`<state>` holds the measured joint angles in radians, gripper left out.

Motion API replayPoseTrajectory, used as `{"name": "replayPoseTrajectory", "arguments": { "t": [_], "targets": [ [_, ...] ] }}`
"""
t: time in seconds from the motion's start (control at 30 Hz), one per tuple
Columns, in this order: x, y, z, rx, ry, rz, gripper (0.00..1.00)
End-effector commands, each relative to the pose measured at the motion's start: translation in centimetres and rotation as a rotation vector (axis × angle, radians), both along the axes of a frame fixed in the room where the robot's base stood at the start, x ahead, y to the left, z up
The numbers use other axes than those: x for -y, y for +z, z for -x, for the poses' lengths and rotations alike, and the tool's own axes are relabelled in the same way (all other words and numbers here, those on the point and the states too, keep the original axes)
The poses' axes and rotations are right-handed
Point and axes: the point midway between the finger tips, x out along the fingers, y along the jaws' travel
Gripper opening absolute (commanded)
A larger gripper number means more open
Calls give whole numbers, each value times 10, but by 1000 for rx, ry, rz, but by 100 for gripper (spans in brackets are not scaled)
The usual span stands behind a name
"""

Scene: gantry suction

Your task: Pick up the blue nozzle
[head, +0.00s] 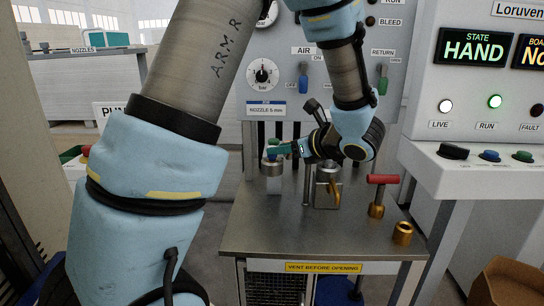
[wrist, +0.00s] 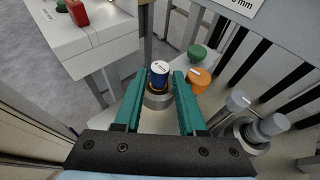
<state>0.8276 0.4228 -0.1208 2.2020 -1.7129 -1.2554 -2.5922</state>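The blue nozzle (wrist: 159,78) stands upright on a round metal seat (wrist: 157,101), with a white label on its top. My gripper (wrist: 160,76) is open, with one teal finger on each side of the blue nozzle in the wrist view. Gaps show between the nozzle and both fingers, and nothing is held. In the head view my gripper (head: 281,149) is over the back left of the metal table, above a metal cylinder (head: 273,176). There the blue nozzle is small and mostly hidden by the fingers.
Grey cylindrical fittings (wrist: 262,129) are farther right. On the table (head: 275,238) are a red-handled tool (head: 380,181) and a brass ring (head: 402,233). The table's front left is clear.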

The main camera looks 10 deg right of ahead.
Motion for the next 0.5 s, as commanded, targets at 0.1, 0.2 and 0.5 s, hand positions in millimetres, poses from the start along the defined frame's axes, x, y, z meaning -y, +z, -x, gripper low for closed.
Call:
{"name": "replayPoseTrajectory", "arguments": {
  "t": [0.1, 0.2, 0.5],
  "targets": [
    [-11, -4, -14, -5, 4, -5, 40],
    [-17, -11, -24, -3, 3, -3, 40],
    [-21, -17, -30, -1, 0, 0, 40]
  ]
}}
